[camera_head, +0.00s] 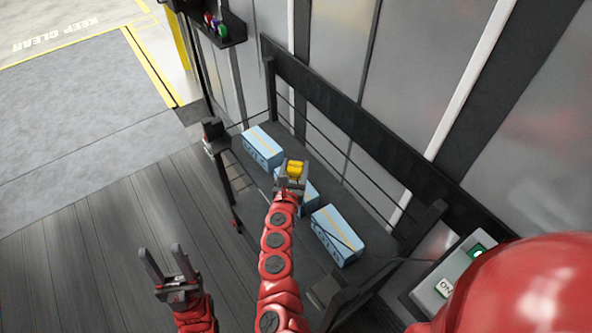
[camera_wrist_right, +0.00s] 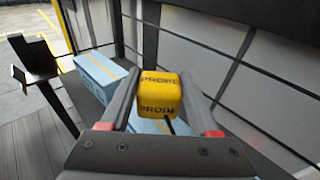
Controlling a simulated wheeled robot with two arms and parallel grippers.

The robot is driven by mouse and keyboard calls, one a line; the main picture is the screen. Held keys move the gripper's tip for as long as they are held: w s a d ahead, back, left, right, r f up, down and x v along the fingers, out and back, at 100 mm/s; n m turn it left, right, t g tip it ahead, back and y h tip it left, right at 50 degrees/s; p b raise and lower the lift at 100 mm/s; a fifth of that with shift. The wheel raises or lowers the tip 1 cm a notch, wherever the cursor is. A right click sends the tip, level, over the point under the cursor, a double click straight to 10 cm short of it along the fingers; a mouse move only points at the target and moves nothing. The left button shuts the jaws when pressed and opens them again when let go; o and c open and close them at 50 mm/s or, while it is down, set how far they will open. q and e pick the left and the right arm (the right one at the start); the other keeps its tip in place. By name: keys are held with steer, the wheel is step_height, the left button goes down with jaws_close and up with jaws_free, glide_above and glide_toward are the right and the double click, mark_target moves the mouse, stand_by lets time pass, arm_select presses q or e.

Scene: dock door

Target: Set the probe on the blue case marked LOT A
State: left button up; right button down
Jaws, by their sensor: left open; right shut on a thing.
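The probe (camera_head: 295,168) is a yellow block; in the right wrist view the probe (camera_wrist_right: 159,95) shows the word PROBE. My right gripper (camera_head: 292,174) is shut on it and holds it over or close to the middle blue case (camera_head: 311,197), which it partly hides. I cannot tell whether the probe touches that case. Another blue case (camera_head: 262,147) stands to the left and a third blue case (camera_head: 339,236) to the right. Their lettering is too small to read surely. My left gripper (camera_head: 164,262) is open and empty, over the floor left of the cases.
The cases stand on a dark railed cart or shelf (camera_head: 375,207) along the wall. A small wall shelf (camera_head: 222,33) with coloured items is at the top. A control box (camera_head: 452,275) with a green button is at lower right. The floor at left is clear.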

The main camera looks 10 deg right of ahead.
mark_target(294, 180)
steer(key=shift+w+d, duration=0.25)
steer(key=shift+w, duration=0.05)
step_height(294, 180, down, 3)
steer(key=shift+f+p, duration=0.1)
steer(key=shift+p, duration=0.5)
steer(key=shift+f, duration=0.15)
steer(key=shift+s, duration=0.1)
steer(key=shift+f, duration=0.2)
steer(key=shift+c, duration=0.6)
jaws_free()
steer(key=shift+r, duration=0.1)
